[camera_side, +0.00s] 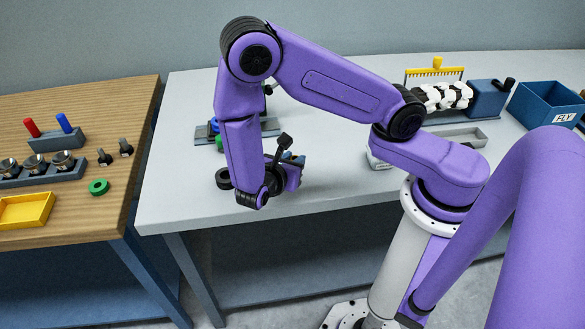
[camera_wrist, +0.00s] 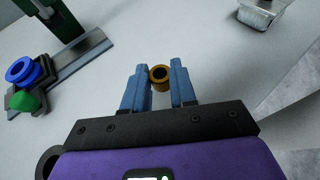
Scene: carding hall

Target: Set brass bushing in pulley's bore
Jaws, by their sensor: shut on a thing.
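My gripper (camera_wrist: 159,72) has blue fingers that are shut on a small brass bushing (camera_wrist: 161,86). The bushing sits between the fingertips with its round open end showing in the wrist view. In the side view my gripper (camera_side: 296,160) is over the grey table, mostly behind my wrist, and the bushing is hidden there. I cannot make out a pulley for certain. A blue ring (camera_wrist: 24,70) and a green piece (camera_wrist: 25,101) sit on a dark block at the left of the wrist view, apart from my gripper.
A dark green post (camera_wrist: 62,22) stands on a grey plate (camera_wrist: 84,55). A metal tray (camera_wrist: 262,12) lies upper right. In the side view, a blue FLY bin (camera_side: 545,104) and yellow comb (camera_side: 434,72) stand far right. A wooden bench (camera_side: 105,105) with small parts is left.

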